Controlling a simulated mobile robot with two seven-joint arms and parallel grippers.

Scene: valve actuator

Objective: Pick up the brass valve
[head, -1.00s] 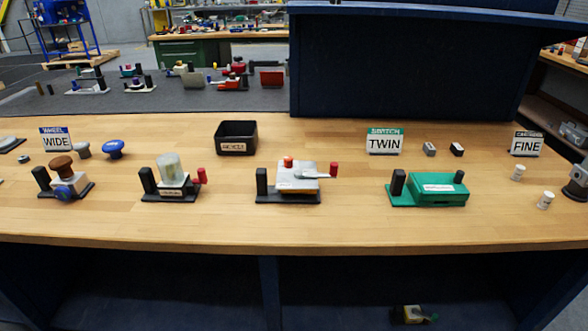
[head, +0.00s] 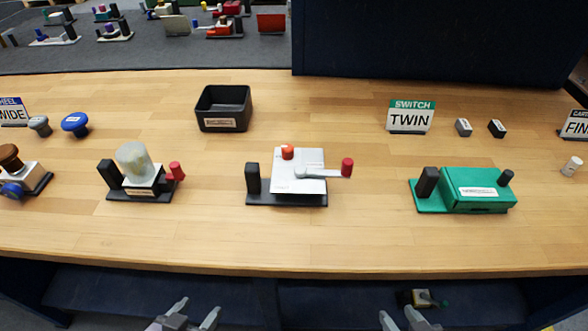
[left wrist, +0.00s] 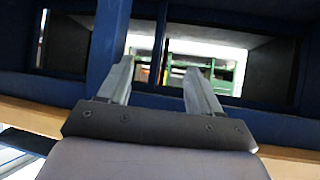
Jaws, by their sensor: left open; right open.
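A small brass-coloured object with a dark block at its left and a green tip at its right (head: 420,298) lies on the dark lower shelf under the bench, right of the middle; it looks like the brass valve, but is small and dim. My left gripper (head: 197,311) is open and empty at the bottom edge of the head view, well left of it. In the left wrist view its fingers (left wrist: 160,68) are spread with nothing between them. My right gripper (head: 398,315) is open at the bottom edge, just left of and below the object in the picture.
The wooden bench top (head: 350,245) overhangs the shelf (head: 150,291). On it stand a clear-domed device (head: 137,165), a silver lever device (head: 298,172), a green switch box (head: 477,190) and a black bin (head: 223,107). A blue upright (left wrist: 105,45) crosses the left wrist view.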

